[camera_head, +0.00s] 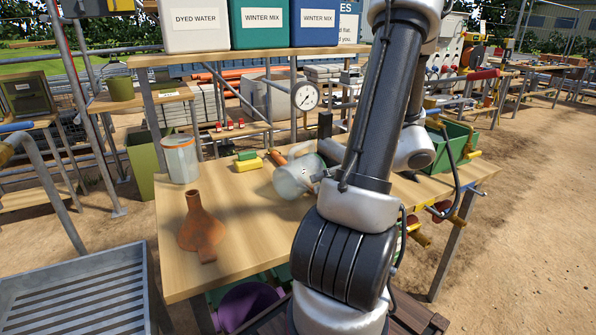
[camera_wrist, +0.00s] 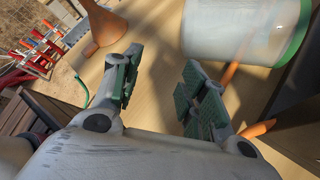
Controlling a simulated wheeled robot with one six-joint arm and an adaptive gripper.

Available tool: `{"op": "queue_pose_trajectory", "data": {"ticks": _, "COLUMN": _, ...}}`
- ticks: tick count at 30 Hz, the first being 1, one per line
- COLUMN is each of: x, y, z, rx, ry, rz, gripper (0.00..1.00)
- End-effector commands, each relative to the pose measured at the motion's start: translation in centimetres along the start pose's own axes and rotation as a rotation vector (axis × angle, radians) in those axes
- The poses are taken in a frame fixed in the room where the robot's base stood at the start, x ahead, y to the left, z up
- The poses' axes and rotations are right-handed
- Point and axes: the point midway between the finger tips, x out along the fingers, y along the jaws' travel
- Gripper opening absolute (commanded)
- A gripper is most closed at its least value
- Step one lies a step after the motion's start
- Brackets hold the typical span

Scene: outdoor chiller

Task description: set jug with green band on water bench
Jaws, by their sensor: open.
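A large pale translucent jug with a green band (camera_wrist: 240,30) fills the upper right of the wrist view; the band runs near its right edge. In the head view a pale jug (camera_head: 293,180) appears tilted on the wooden bench (camera_head: 235,235), left of my arm; its band cannot be made out there. My gripper (camera_wrist: 160,88) is open, with nothing between its green-padded fingers. In the head view my arm hides part of the bench, and my gripper is not clearly seen.
A white jug with an orange band (camera_head: 180,160) stands at the bench's back left. An orange funnel (camera_head: 200,228) stands in front of it. Yellow and green blocks (camera_head: 247,162) lie near the pale jug. A shelf with labelled boxes (camera_head: 262,24) is above the back. The front middle is clear.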

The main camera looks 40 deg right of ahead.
Motion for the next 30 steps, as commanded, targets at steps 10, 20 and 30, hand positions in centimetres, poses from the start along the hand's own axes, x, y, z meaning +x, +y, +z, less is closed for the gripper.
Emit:
{"op": "queue_pose_trajectory", "data": {"ticks": 10, "x": -0.1, "y": -4.6, "z": 10.6, "rx": 0.961, "ry": -0.448, "rz": 0.128, "gripper": 0.43}}
{"op": "queue_pose_trajectory", "data": {"ticks": 20, "x": 1.8, "y": -4.5, "z": 11.6, "rx": 1.109, "ry": -0.439, "rz": 0.176, "gripper": 0.43}}
{"op": "queue_pose_trajectory", "data": {"ticks": 30, "x": 6.3, "y": -4.9, "z": 13.5, "rx": 1.106, "ry": -0.438, "rz": 0.175, "gripper": 0.43}}
